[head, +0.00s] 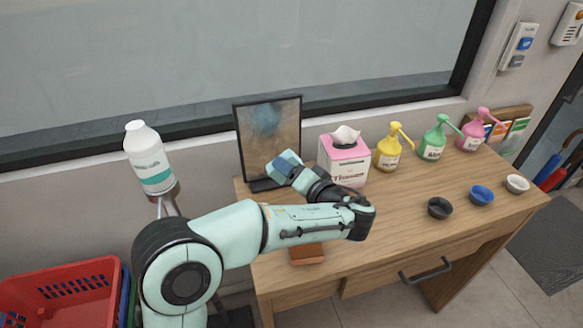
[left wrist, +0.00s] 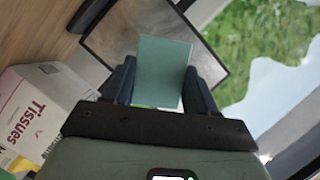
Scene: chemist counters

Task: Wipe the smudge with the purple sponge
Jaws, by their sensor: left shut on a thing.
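My left gripper (head: 301,175) is shut on a flat teal block (left wrist: 162,72), which looks like a sponge but not purple. The block also shows in the head view (head: 287,163), close to the lower right of a black-framed picture or mirror (head: 250,150). Whether it touches the frame I cannot tell. A blurry blue smudge (head: 266,119) lies on the upper part of the framed surface. I see no purple sponge. My right gripper is not in view.
A pink-and-white tissue box (head: 345,168) stands just right of the left gripper. Yellow (head: 388,157), green (head: 433,145) and pink (head: 474,137) pump bottles line the counter back. Small bowls (head: 440,208) sit at the right. An orange-brown block (head: 307,254) lies near the front edge.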

